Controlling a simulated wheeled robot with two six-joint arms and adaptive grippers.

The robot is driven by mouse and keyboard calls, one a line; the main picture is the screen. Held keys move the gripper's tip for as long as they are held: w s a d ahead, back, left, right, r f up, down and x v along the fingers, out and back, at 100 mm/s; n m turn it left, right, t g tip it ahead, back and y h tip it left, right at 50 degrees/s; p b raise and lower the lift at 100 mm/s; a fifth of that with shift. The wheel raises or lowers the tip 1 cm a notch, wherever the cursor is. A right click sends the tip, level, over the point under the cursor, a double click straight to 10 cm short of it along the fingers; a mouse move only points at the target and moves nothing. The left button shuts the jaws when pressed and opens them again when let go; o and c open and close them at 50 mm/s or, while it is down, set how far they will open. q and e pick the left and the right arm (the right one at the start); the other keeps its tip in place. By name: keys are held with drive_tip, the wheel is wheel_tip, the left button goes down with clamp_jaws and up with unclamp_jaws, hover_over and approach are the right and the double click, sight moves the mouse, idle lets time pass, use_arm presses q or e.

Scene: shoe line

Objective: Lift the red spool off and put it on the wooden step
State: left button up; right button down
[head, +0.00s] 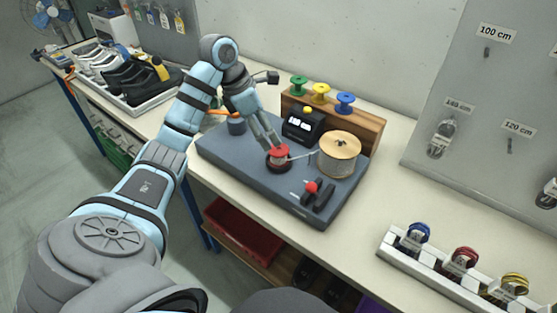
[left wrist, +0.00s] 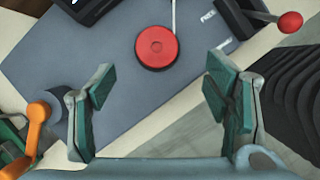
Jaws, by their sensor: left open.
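The red spool (head: 279,152) sits upright on a dark round base on the grey machine board, with a pale strand running from it toward a large tan reel (head: 340,152). In the left wrist view the red spool (left wrist: 157,47) lies beyond the fingertips, left of the middle of the gap. My left gripper (head: 270,146) is at the spool in the head view; its open, empty jaws also show in the left wrist view (left wrist: 163,95). The wooden step (head: 365,128) stands behind the board and bears green, yellow and blue spools. My right gripper is not in view.
A black counter box (head: 303,126) with a yellow button stands behind the spool. A red-knobbed lever (head: 312,187) is at the board's front right. An orange-handled part (left wrist: 38,112) is left of my left gripper. A white rack (head: 440,265) holds cord bundles at right.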

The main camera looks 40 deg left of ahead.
sight(280, 149)
use_arm(q)
drive_tip(key=x, duration=0.9)
drive_tip(key=shift+w+f, duration=0.15)
drive_tip(key=shift+w, duration=0.2)
drive_tip(key=c, duration=1.4)
